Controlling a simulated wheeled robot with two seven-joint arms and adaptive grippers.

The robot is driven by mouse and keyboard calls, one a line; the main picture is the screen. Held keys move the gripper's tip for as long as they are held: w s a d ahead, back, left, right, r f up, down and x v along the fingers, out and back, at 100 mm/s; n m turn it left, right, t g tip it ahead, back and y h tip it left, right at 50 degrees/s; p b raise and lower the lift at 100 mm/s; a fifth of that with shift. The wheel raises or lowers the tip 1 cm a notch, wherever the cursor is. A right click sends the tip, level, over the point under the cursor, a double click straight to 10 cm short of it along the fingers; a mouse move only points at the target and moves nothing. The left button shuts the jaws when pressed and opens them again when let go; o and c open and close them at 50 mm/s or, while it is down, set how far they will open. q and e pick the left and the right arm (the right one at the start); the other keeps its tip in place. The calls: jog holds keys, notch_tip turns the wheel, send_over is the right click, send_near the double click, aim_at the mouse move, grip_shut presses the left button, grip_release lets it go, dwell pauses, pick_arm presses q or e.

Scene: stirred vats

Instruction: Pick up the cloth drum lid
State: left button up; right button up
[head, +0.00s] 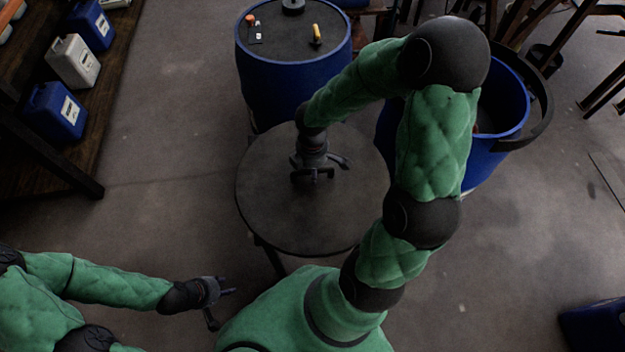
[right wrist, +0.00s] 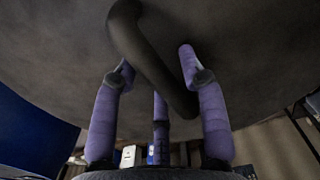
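The cloth drum lid appears as a dark grey round disc (head: 290,225), lying flat on a legged stand in the middle of the head view. In the right wrist view its grey face (right wrist: 60,45) fills the upper picture, with a dark bent bar handle (right wrist: 152,58) standing out from it. My right gripper (head: 320,172) is over the disc's middle. Its purple fingers (right wrist: 158,85) are spread on both sides of the handle, with a gap; contact is hard to tell. My left gripper (head: 224,305) is open and empty, low at the left, away from the disc.
A blue drum (head: 290,85) with small items on its dark top stands behind the disc. Another blue drum (head: 505,110), open, stands behind my right arm with a dark ring (head: 543,105) at its rim. A shelf with jugs (head: 73,60) is at left.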

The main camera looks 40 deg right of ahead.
grip_shut()
jog(key=shift+r, duration=0.15)
